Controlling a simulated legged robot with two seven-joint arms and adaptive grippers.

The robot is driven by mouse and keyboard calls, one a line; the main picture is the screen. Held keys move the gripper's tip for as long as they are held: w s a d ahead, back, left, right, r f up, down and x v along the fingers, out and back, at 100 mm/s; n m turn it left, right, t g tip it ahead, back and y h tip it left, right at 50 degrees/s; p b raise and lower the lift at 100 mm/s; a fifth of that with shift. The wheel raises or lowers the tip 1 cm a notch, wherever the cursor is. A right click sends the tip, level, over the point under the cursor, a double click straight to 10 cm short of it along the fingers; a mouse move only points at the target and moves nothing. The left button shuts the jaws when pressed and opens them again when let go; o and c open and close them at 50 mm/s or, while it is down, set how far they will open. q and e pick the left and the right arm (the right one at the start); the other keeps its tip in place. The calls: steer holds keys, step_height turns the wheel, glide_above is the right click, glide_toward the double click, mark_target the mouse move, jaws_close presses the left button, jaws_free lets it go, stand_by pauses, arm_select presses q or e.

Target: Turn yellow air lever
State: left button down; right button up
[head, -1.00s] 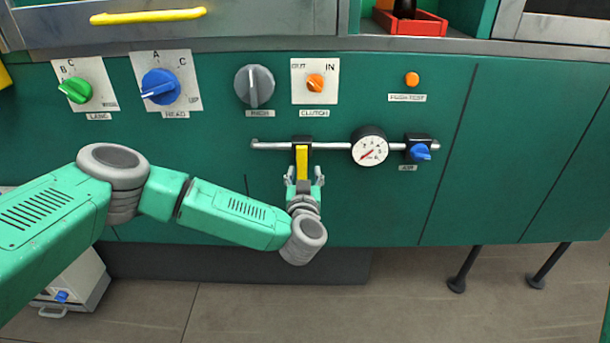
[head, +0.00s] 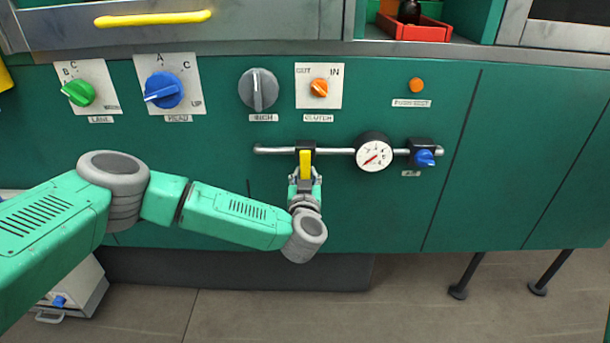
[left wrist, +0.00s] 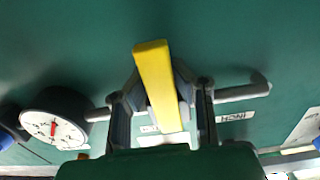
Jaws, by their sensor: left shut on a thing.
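The yellow air lever (head: 305,164) hangs straight down from a black valve block on a silver pipe (head: 335,151) on the green panel. My left gripper (head: 305,182) is below the pipe, shut on the lower part of the lever. In the left wrist view the yellow lever (left wrist: 158,85) stands between the two fingers (left wrist: 160,105), one at each side of it. My right gripper shows in neither view.
A white pressure gauge (head: 374,154) and a blue knob (head: 425,158) sit on the same pipe to the right. Above are an orange clutch knob (head: 319,87), a grey knob (head: 258,89) and an orange push button (head: 417,85). The panel below the pipe at right is clear.

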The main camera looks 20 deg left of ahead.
arm_select(q)
steer(key=p, duration=0.1)
steer(key=d+n+p, duration=0.1)
steer(key=shift+w+r+n+p, duration=0.1)
steer(key=shift+r+n+p, duration=0.2)
steer(key=n, duration=0.1)
steer(key=d+n, duration=0.1)
steer(key=n, duration=0.1)
steer(key=d+n+p, duration=0.1)
steer(key=n, duration=0.1)
steer(key=shift+w+r, duration=0.1)
steer(key=shift+w, duration=0.2)
steer(key=n, duration=0.2)
steer(key=d+r+n, duration=0.1)
steer(key=n, duration=0.1)
steer(key=shift+w, duration=0.15)
steer(key=n, duration=0.1)
steer(key=r+n, duration=0.1)
steer(key=n, duration=0.1)
steer(key=shift+d+r+n, duration=0.2)
steer(key=shift+d+n, duration=0.1)
steer(key=shift+d, duration=0.1)
steer(key=shift+d+r+n+b, duration=0.15)
steer(key=shift+r+n, duration=0.25)
steer(key=shift+n, duration=0.5)
steer(key=shift+r+n+b, duration=0.2)
steer(key=shift+r+n, duration=0.15)
steer(key=shift+n, duration=0.55)
